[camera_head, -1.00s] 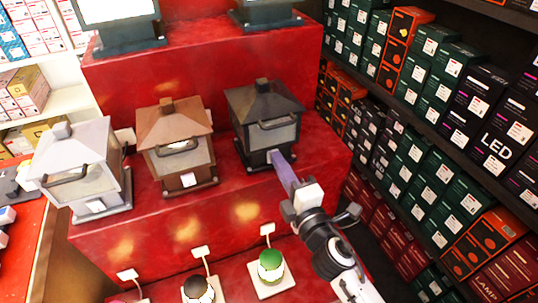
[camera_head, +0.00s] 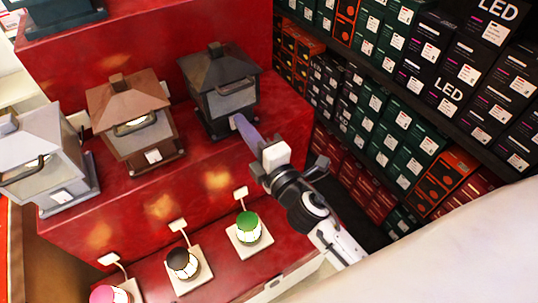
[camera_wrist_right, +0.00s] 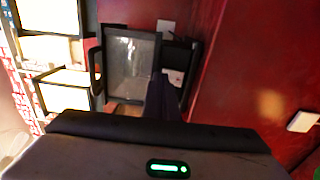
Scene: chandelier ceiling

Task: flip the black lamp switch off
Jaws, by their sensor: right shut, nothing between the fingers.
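The black lamp (camera_head: 222,92) is a lantern with a peaked roof and a handle, at the right end of a row on a red step. Its grey pane looks unlit. My right gripper (camera_head: 240,122) is shut and empty, its fingertips at the lamp's lower front edge. In the right wrist view the black lamp (camera_wrist_right: 131,62) lies sideways, and the shut fingers (camera_wrist_right: 160,85) point at its dark base beside a pale label. The fingers partly cover the base, so I cannot make out the switch or tell whether they touch it. My left gripper is not in view.
A copper lamp (camera_head: 130,118) and a white lamp (camera_head: 38,160) stand left of the black one. Small round lamps, including a green one (camera_head: 248,226), sit on the lower red step. Shelves of boxes (camera_head: 415,120) close off the right side.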

